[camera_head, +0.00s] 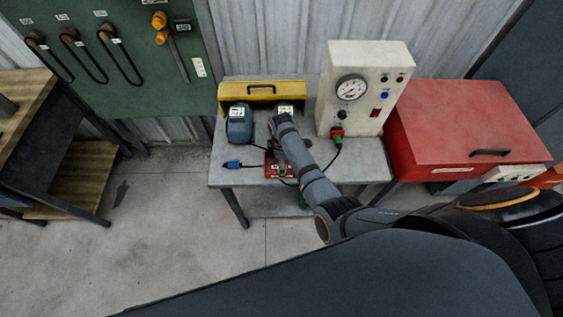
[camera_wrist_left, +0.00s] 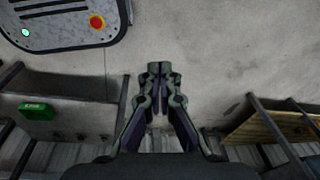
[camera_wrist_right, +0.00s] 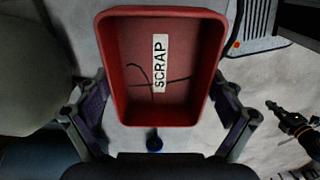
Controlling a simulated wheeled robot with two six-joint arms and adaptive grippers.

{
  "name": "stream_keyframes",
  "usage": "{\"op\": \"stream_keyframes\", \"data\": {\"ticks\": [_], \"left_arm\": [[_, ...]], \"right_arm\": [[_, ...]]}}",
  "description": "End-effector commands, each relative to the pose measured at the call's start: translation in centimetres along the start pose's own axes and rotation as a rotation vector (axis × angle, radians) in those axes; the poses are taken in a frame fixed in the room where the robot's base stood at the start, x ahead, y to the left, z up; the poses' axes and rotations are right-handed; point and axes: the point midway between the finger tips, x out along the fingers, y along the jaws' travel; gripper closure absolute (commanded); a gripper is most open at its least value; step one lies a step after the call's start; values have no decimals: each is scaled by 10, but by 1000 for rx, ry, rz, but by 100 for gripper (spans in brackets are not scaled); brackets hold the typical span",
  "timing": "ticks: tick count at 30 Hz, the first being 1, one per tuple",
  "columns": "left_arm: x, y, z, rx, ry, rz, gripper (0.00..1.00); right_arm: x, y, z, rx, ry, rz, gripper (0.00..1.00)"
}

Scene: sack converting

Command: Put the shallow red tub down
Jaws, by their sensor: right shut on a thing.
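The shallow red tub (camera_wrist_right: 122,60) has a white label reading SCRAP on its floor and a thin dark curved strand across it. My right gripper (camera_wrist_right: 160,108) has its fingers on either side of the tub and is shut on it. In the head view the tub (camera_head: 271,170) shows in part beneath my right arm, over the grey table (camera_head: 222,177). I cannot tell whether its underside touches the tabletop. My left gripper (camera_wrist_left: 160,72) is shut and empty over bare floor, and it is outside the head view.
A blue-grey device (camera_head: 239,127), a yellow box (camera_head: 232,92) and a cream gauge unit (camera_head: 368,62) stand on the table. A blue connector (camera_head: 233,164) lies at its left front. A red chest (camera_head: 460,118) stands to the right.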

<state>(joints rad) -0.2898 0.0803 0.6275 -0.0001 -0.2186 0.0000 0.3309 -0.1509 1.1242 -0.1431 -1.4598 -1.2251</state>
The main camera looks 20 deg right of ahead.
Motion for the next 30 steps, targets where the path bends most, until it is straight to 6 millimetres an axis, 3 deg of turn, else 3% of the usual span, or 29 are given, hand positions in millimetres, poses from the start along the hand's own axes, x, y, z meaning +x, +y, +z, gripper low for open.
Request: {"op": "stream_keyframes", "data": {"ticks": [2,3,4,16,26,30], "left_arm": [[1,0,8,1,-11,0,100],[1,0,11,1,-16,0,100],[0,0,14,1,-20,0,100],[-3,0,14,1,-22,0,100],[-76,-6,3,1,-17,0,100],[-80,-6,1,1,-16,0,100]], "right_arm": [[3,0,0,0,0,0,48],[2,0,0,0,0,0,2],[2,0,0,0,0,0,0],[-4,1,0,0,1,2,0],[-72,0,0,0,0,0,0],[-95,1,0,0,1,4,0]]}}
